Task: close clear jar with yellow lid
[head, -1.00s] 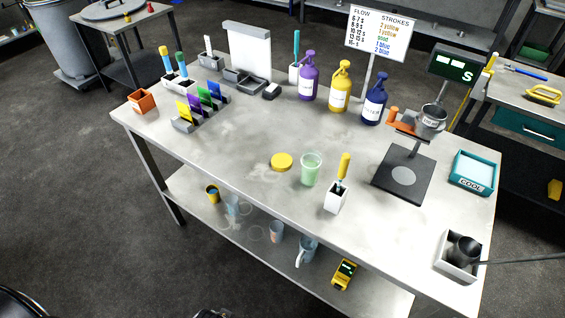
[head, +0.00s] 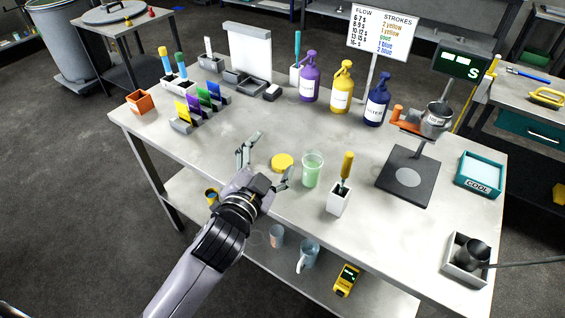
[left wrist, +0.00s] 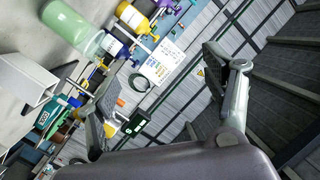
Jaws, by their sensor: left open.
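The clear jar (head: 312,170) stands upright and uncovered on the table, with pale green contents. It also shows at the upper left of the left wrist view (left wrist: 72,24). The yellow lid (head: 283,162) lies flat on the table just left of the jar, apart from it. My left gripper (head: 267,158) is open and empty, in front of and left of the lid in the head view, with its fingers spread toward it. Its two open fingers also show in the left wrist view (left wrist: 160,85). The lid cannot be made out in the left wrist view. My right gripper is not in view.
A white holder (head: 339,201) with a yellow-handled tool stands right of the jar. Purple, yellow and blue pump bottles (head: 341,90) stand behind. A dark scale stand (head: 408,176) is at the right. The table's left middle is clear (head: 220,150).

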